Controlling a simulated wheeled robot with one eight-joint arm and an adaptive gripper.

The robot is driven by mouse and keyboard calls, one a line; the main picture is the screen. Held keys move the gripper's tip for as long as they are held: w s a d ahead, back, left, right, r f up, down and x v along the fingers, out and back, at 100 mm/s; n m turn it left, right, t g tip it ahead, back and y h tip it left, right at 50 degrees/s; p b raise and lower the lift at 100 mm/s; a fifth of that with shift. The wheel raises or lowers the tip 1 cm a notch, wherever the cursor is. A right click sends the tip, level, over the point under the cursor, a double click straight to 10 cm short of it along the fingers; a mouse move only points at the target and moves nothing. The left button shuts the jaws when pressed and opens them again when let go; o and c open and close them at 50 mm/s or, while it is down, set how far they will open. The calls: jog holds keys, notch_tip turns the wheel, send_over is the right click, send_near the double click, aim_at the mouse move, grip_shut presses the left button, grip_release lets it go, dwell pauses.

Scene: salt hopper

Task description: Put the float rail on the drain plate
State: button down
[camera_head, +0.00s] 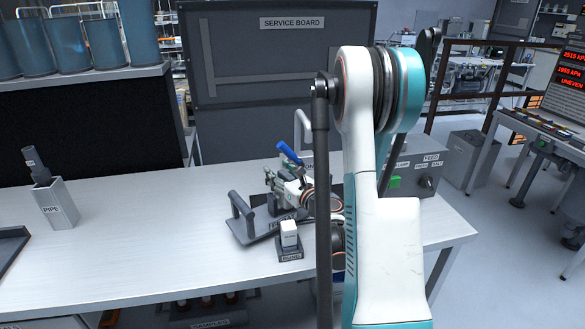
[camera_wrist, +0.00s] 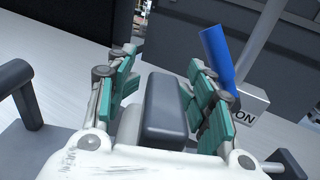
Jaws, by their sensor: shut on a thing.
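In the wrist view, my gripper (camera_wrist: 158,88) is shut on a dark grey block with rounded edges (camera_wrist: 166,115), held between its green-padded fingers. The block may be the float rail; no label shows on it. In the head view, a flat dark grey plate (camera_head: 245,231) with a raised bar handle (camera_head: 240,205) lies on the bench, possibly the drain plate. A similar dark handle (camera_wrist: 12,76) shows at the left of the wrist view. My arm hides much of the work area in the head view, and I cannot tell whether the block touches anything beneath.
A small white block (camera_head: 289,235) sits on a dark labelled base in front. A PIPE holder (camera_head: 60,205) stands left. The bench (camera_head: 145,220) between is clear.

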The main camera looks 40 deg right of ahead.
jog(key=d+f+b, duration=0.1)
jog(key=d, duration=0.5)
jog(key=shift+w+d, duration=0.15)
jog(key=shift+w, duration=0.1)
dwell(0.3)
jog(key=shift+f, duration=0.1)
jog(key=shift+f, duration=0.15)
jog(key=c, duration=0.6)
grip_release()
jog(key=shift+c, duration=0.2)
